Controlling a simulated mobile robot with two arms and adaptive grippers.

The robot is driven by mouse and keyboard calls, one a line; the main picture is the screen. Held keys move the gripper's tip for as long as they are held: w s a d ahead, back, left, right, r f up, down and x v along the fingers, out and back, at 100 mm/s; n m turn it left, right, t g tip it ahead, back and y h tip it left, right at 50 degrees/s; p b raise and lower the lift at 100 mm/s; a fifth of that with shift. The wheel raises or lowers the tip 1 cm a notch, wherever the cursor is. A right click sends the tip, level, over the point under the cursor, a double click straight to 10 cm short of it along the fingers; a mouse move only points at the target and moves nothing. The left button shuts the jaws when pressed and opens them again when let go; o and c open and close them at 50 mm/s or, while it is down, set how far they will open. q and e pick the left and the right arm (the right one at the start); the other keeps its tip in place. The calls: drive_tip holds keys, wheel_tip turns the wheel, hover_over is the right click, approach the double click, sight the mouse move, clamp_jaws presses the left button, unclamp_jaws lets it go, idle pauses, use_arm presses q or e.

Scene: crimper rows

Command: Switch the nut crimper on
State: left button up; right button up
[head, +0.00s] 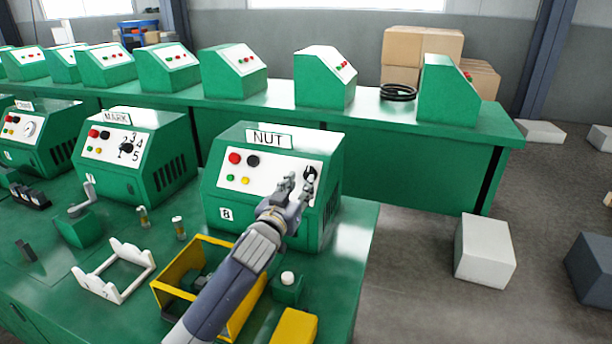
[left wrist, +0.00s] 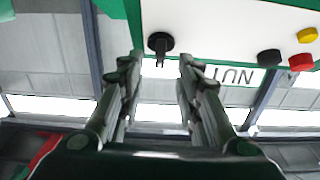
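The nut crimper (head: 270,190) is a green box with a white sloped panel and a NUT label. Its panel carries a red button (head: 234,158), black button (head: 253,161), green and yellow lamps, and a black rotary knob (head: 310,173) at the right. My left gripper (head: 293,183) is in front of the panel's right side, close to the knob. In the left wrist view the knob (left wrist: 160,43) lies between the two open fingers (left wrist: 158,75), beyond their tips; the fingers look empty. Whether they touch the panel cannot be told. My right gripper is not in view.
The MARK crimper (head: 135,155) stands to the left. A yellow frame (head: 190,262), a white frame (head: 115,270) and a yellow block (head: 295,327) lie on the green bench in front.

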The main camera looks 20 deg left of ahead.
sight(307, 172)
use_arm(q)
drive_tip(key=w, duration=0.4)
drive_tip(key=shift+w+d, duration=0.1)
drive_tip(key=shift+w, duration=0.5)
drive_tip(key=shift+c, duration=0.3)
drive_tip(key=c, duration=0.7)
drive_tip(key=shift+s+r, duration=0.15)
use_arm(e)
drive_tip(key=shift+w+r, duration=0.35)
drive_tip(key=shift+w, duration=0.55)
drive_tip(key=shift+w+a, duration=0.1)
